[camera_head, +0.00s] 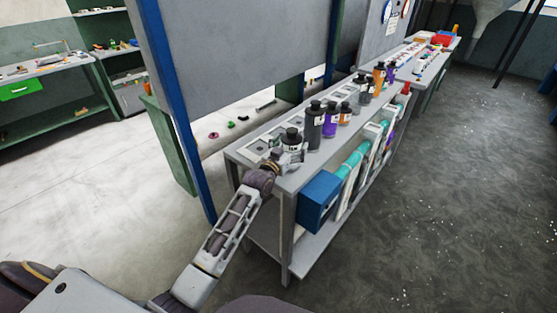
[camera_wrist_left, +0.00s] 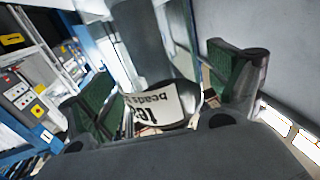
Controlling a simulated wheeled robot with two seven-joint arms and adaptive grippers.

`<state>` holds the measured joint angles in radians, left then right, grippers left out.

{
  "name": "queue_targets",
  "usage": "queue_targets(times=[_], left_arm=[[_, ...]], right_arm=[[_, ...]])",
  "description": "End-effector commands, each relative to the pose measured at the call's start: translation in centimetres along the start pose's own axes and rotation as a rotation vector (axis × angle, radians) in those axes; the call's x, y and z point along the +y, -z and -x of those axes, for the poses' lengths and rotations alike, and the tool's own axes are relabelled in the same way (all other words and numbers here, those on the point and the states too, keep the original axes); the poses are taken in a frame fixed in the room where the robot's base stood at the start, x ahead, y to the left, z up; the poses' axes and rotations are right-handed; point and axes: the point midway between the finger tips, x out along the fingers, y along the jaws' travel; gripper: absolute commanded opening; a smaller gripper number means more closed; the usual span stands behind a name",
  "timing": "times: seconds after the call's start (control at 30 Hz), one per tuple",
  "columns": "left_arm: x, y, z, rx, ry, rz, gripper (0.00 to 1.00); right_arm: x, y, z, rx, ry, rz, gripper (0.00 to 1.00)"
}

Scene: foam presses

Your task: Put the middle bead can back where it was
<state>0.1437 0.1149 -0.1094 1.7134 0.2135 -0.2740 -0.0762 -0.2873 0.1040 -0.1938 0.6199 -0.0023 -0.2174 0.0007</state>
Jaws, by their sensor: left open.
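My left gripper (camera_head: 288,157) is at the near end of the grey shelf top, right at a can with a black cap (camera_head: 291,136). In the left wrist view, the green-padded fingers of the gripper (camera_wrist_left: 166,92) stand apart on either side of a grey can (camera_wrist_left: 157,104). Its white label reads "beads", upside down. I cannot tell whether either pad touches it. The can's lower part is hidden by the gripper in the head view. Which can is the middle one is not clear. My right gripper is not in view.
A grey panel (camera_head: 240,50) rises behind the shelf. The floor at right is clear.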

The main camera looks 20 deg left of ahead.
Motion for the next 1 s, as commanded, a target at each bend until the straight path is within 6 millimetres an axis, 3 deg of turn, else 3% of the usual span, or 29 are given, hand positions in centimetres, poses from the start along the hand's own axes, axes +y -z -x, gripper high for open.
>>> queue_targets(times=[0.4, 1.0], left_arm=[[-0.1, 0.0, 3.5, 0.0, 0.0, -0.001, 0.9], [0.0, 0.0, 8.8, 0.0, 0.0, -0.001, 0.9]], right_arm=[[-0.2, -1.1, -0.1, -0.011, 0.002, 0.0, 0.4], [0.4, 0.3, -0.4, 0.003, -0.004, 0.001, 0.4]])
